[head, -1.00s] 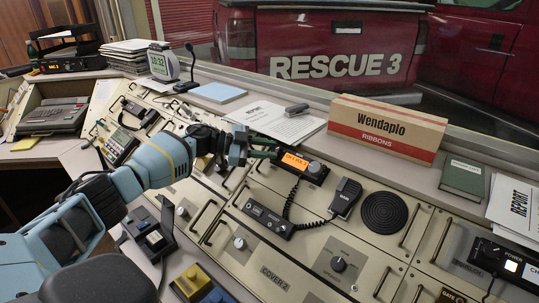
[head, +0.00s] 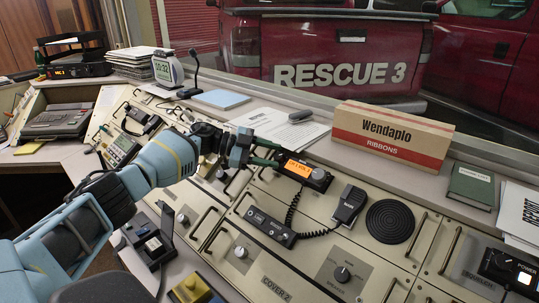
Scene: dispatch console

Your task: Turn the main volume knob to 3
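Several knobs are on the sloped beige console (head: 200,200). Two silver knobs (head: 183,218) (head: 241,252) are at the lower left. The labels are too small to read, so I cannot tell which is the main volume knob. My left gripper (head: 278,156) is open and empty, its dark green fingers apart at the radio's left end. I cannot tell whether they touch it. My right gripper is out of view.
A corded handset (head: 349,204) and a round speaker grille (head: 390,221) are right of the radio. A Wendaplo box (head: 393,135), a green book (head: 470,187) and papers stand along the ledge behind. Raised metal handles (head: 220,243) stick up from the console panels.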

